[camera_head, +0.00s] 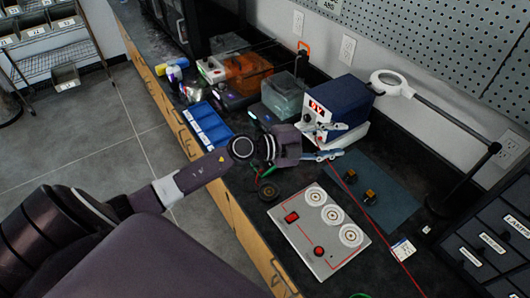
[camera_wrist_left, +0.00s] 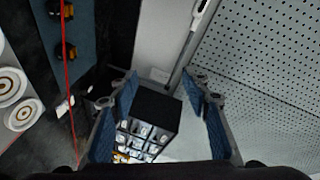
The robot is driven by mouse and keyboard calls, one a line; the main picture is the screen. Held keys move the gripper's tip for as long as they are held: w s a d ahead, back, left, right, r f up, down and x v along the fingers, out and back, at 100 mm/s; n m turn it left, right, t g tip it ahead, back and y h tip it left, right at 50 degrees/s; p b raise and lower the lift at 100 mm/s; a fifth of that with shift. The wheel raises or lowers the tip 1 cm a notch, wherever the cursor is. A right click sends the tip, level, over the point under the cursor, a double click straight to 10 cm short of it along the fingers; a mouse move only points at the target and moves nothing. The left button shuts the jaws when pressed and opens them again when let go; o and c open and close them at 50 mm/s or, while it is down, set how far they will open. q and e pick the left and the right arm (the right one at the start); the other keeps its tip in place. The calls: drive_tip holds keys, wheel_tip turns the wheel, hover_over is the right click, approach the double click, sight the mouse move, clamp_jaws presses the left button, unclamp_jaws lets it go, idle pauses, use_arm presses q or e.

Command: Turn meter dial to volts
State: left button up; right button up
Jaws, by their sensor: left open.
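A boxy blue device with a white front and a red display (camera_head: 320,110), which may be the meter, stands at the back of the bench against the wall. I cannot tell whether a finger touches the device. My right gripper is not in view.
A red cable (camera_wrist_left: 68,90) crosses the bench. A magnifier lamp (camera_head: 440,115) arches at right. Blue trays (camera_head: 207,126) lie left.

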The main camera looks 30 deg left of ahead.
use_arm(q)
drive_tip(key=s+a+f+g+y, duration=0.2)
drive_tip(key=a+f+g+y, duration=0.3)
drive_tip(key=a, duration=0.7)
drive_tip(key=s+a+f+g+y, duration=0.1)
drive_tip(key=a+f+g+y, duration=0.25)
drive_tip(key=a+f, duration=0.65)
drive_tip(key=shift+m, duration=0.4)
drive_tip(key=shift+w+a+f+p, duration=0.1)
drive_tip(key=shift+w+f+p, duration=0.3)
drive_tip(key=shift+f, duration=0.35)
drive_tip(key=shift+w+a+f+p, duration=0.1)
drive_tip(key=shift+w+f+p, duration=0.05)
drive_tip(key=shift+w+f, duration=0.5)
drive_tip(key=shift+w+f+p, duration=0.3)
drive_tip(key=shift+w+f, duration=0.05)
drive_tip(key=shift+f, duration=0.5)
drive_tip(key=c, duration=1.2)
drive_tip(key=shift+o, duration=0.2)
